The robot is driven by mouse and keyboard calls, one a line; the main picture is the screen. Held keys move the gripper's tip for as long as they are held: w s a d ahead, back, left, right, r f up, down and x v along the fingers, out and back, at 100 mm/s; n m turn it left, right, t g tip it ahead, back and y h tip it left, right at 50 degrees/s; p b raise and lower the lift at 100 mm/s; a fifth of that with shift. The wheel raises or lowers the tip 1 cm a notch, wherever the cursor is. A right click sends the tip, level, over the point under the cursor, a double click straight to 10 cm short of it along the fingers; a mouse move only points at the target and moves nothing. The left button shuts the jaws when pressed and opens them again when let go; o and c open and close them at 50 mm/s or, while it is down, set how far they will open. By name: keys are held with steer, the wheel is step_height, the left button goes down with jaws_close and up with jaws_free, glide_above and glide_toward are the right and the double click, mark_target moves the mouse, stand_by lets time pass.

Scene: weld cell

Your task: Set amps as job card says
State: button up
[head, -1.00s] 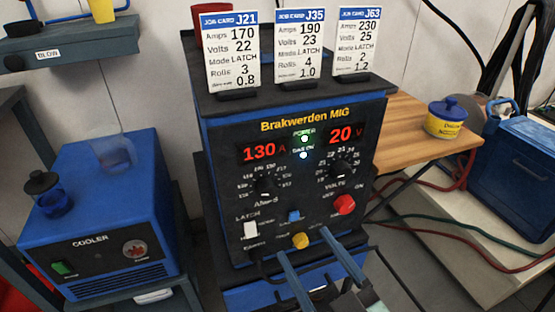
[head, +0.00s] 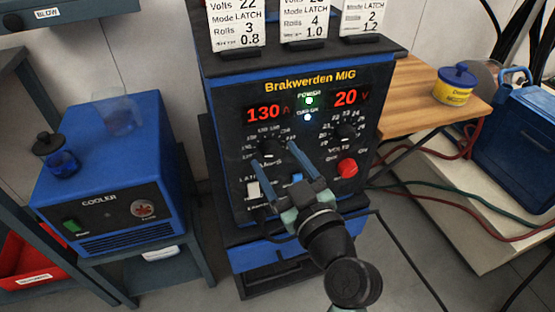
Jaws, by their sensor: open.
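The blue-and-black Brakwerden MIG welder (head: 388,88) reads 130 on its red amps display (head: 264,113) and 20 on its volts display (head: 345,96). The dark amps knob (head: 268,151) sits below the amps display. My gripper (head: 274,155) is open, its two blue fingers pointing at this knob with the tips close to either side. I cannot tell whether they touch it. The job cards on top are cut off: the left card (head: 236,22), middle card (head: 303,20) and right card (head: 362,18). Their numbers and amps lines are out of view.
The volts knob (head: 346,132), red button (head: 347,168), white latch switch (head: 253,190) and blue switch (head: 297,178) share the panel. A cooler (head: 105,180) stands left. A wooden shelf (head: 410,100) with a yellow-blue tub (head: 455,86) is right, with hoses beyond.

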steer(key=shift+w+a, duration=0.1)
steer(key=shift+w, duration=0.1)
jaws_close()
stand_by(0.3)
